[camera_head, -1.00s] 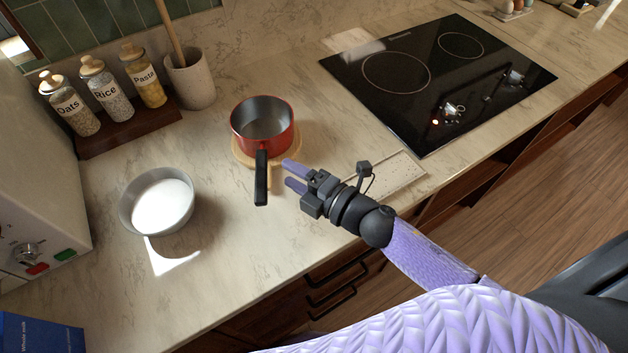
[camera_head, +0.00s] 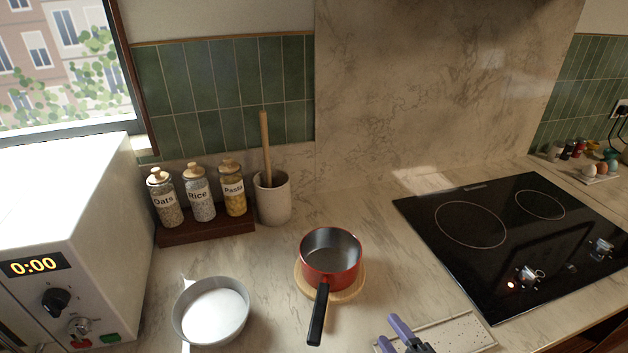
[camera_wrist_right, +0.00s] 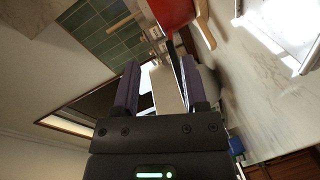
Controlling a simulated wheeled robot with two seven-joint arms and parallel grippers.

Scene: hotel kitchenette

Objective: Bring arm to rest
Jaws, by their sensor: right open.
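My right gripper (camera_head: 392,338) shows at the bottom edge of the head view, right of the red saucepan, with only its purple fingers and a bit of black body in frame. In the right wrist view its two fingers (camera_wrist_right: 160,88) are apart with nothing between them. The red saucepan (camera_head: 345,276) stands upright on a round wooden board (camera_head: 357,292), its black handle pointing to the front. The gripper is apart from the pan and its handle. My left gripper is in neither view.
A grey bowl with white contents (camera_head: 180,318) stands left of the pan. A microwave (camera_head: 112,235) is at far left. Labelled jars (camera_head: 200,205) and a utensil crock (camera_head: 272,200) stand at the back. A black hob (camera_head: 500,260) lies right. A speckled board (camera_head: 455,335) lies by the gripper.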

